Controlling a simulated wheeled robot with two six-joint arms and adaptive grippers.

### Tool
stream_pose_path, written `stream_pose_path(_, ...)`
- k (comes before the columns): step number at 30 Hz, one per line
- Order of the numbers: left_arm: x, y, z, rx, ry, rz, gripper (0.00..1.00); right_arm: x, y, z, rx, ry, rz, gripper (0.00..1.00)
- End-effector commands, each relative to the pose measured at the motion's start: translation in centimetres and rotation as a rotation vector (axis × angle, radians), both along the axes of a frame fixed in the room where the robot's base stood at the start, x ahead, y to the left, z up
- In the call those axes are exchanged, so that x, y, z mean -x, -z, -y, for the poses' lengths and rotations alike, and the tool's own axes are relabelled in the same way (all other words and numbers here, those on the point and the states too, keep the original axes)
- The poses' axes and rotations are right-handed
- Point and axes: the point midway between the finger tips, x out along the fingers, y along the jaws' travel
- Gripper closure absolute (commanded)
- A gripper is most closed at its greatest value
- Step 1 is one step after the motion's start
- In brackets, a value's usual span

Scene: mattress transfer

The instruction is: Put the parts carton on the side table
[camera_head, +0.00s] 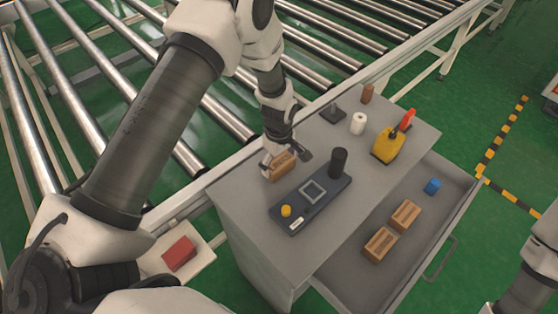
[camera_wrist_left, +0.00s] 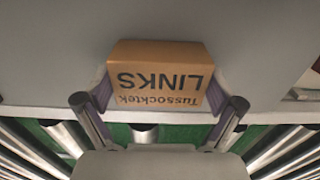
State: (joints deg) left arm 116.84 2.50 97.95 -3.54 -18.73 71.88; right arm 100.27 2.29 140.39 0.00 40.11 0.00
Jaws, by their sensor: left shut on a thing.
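The parts carton (camera_head: 281,168) is a small brown box. In the left wrist view the carton (camera_wrist_left: 160,82) shows the printed words "Tussocktek LINKS", upside down. My left gripper (camera_head: 287,159) is shut on the carton, with one finger on each side. The carton is at the left edge of the grey top of a drawer cabinet (camera_head: 232,192), which may be the side table. I cannot tell whether the carton's base touches the top. My right gripper is out of view; only part of my right arm shows at the lower right.
The top also holds a dark panel (camera_head: 300,215) with a black cylinder, a yellow device (camera_head: 387,147), a white roll (camera_head: 358,123) and a brown cylinder (camera_head: 367,93). A roller conveyor (camera_head: 215,108) runs behind.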

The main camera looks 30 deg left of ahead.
Motion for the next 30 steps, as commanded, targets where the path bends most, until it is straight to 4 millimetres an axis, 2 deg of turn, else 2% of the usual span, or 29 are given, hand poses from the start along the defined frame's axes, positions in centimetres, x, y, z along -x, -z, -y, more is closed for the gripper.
stream_pose_path(10, 0.0, 0.0, 0.0, 0.000, 0.000, 0.000, 0.00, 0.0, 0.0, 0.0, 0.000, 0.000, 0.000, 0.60)
stream_pose_path(14, -0.1, -0.7, 0.0, 0.000, 0.000, 0.002, 0.00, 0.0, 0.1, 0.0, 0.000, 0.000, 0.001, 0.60)
stream_pose_path(17, -0.1, -2.3, 0.0, 0.000, 0.000, 0.004, 0.00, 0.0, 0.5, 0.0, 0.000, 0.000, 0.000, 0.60)
stream_pose_path(24, -0.1, -8.6, 0.0, 0.000, 0.000, 0.004, 0.00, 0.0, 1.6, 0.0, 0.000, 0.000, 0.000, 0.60)
stream_pose_path(27, -0.1, -10.6, 0.0, 0.000, 0.000, 0.003, 0.00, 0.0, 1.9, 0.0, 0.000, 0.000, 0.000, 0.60)
stream_pose_path(30, 0.0, -11.8, 0.0, 0.000, 0.000, 0.001, 0.00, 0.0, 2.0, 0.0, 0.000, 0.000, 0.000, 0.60)
